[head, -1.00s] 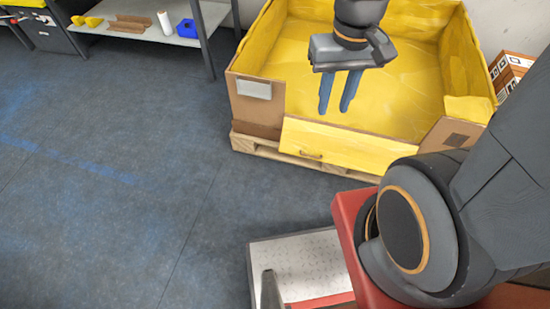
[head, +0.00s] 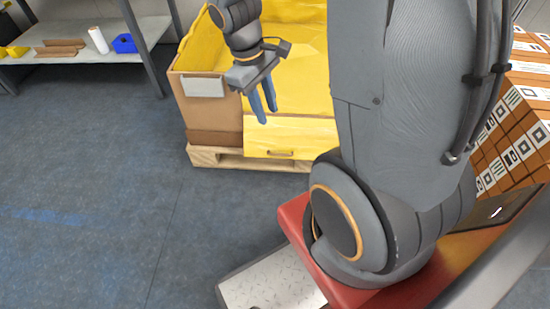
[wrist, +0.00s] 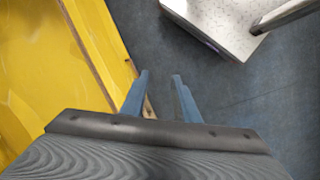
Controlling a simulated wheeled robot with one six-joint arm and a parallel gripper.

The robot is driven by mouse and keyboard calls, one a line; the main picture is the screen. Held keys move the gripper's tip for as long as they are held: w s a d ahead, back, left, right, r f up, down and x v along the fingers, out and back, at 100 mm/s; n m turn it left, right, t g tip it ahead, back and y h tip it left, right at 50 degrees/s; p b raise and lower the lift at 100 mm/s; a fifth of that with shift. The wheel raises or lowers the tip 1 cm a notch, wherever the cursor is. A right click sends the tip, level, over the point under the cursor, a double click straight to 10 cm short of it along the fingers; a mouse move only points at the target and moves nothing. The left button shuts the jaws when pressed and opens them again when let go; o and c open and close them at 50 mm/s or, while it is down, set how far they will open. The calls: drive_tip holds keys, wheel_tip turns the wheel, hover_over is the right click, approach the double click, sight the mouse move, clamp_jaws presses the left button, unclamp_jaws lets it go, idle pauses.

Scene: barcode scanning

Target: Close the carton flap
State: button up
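A large open carton (head: 206,105) with yellow inner walls stands on a wooden pallet. Its front flap (head: 290,142) is folded down and outward, yellow side showing, with a small handle (head: 270,153) low on it. My gripper (head: 262,108) points down at the front left of the carton, near the upper left part of the flap. Its two blue fingers are apart with nothing between them. The wrist view shows the fingers (wrist: 158,76) beside the yellow flap (wrist: 100,40) on the left, over the floor. I cannot tell whether they touch it.
A shelf (head: 75,55) with a white roll (head: 98,40), a blue bin (head: 124,43) and brown pieces stands at the back left. Labelled boxes (head: 515,125) are stacked at the right. The floor (head: 100,180) at the left is clear.

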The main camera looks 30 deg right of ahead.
sight(278, 155)
drive_tip(key=w+d+f+n+b, duration=0.2)
drive_tip(key=f+b, duration=0.5)
drive_tip(key=f, duration=0.5)
drive_tip(key=w+d+f+n+h+b, duration=0.1)
drive_tip(key=w+d+f+n+b, duration=0.1)
drive_tip(key=w+d+f+b, duration=0.3)
drive_tip(key=w+d+f+n+h+b, duration=0.1)
drive_tip(key=w+d+f+n+b, duration=0.1)
drive_tip(key=f+b, duration=0.9)
drive_tip(key=shift+w+d+f+g, duration=0.15)
drive_tip(key=shift+w+d+f, duration=0.2)
drive_tip(key=shift+f, duration=1.15)
drive_tip(key=shift+w+d+f+g, duration=0.15)
drive_tip(key=shift+w+f, duration=0.35)
drive_tip(key=shift+f, duration=0.95)
drive_tip(key=shift+w+d+f+g, duration=0.1)
drive_tip(key=shift+w+d+f, duration=0.25)
drive_tip(key=shift+f, duration=1.15)
clamp_jaws()
